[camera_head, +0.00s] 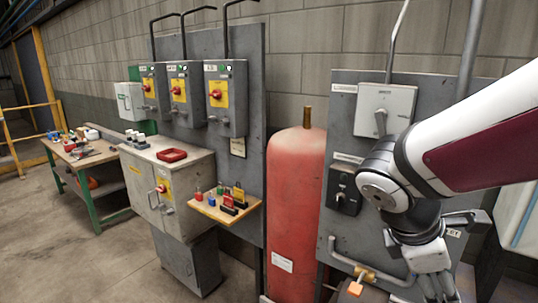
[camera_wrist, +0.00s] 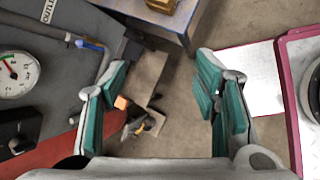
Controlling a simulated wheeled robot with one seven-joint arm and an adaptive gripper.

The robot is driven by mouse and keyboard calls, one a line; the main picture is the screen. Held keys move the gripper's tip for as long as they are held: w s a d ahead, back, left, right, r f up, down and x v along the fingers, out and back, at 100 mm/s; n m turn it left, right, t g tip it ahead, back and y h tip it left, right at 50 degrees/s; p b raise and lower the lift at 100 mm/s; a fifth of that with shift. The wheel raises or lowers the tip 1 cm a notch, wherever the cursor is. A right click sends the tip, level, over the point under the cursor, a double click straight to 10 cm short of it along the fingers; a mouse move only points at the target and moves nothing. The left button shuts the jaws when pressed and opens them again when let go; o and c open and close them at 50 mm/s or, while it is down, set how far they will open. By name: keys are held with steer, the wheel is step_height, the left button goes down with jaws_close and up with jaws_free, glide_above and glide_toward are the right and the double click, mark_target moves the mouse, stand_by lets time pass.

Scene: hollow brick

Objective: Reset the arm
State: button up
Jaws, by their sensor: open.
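My gripper (camera_head: 430,265) is at the right of the head view, at the end of my white and maroon arm, in front of a grey wall panel (camera_head: 342,240). In the wrist view my gripper (camera_wrist: 165,95) has its two teal-padded fingers wide apart. Nothing is between the pads; the floor and a few things lower down show through the gap. My fingertips are partly hidden by the frame edge in the head view.
A red tank (camera_head: 295,200) stands left of the arm. A small wooden shelf (camera_head: 222,211) holds several padlocks. A grey cabinet (camera_head: 170,185) and a workbench (camera_head: 80,160) stand further left. A gauge (camera_wrist: 18,73) is at the wrist view's left. The floor (camera_head: 60,250) at left is clear.

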steer(key=s+a+r+m+t+y, duration=0.4)
steer(key=s+a+r+m+y, duration=0.1)
steer(key=m, duration=0.9)
steer(key=s+a+y, duration=0.1)
steer(key=s+a, duration=0.1)
steer(key=shift+a+r+m+b, duration=0.25)
steer(key=shift+a+m+b, duration=0.1)
steer(key=shift+a+m, duration=0.05)
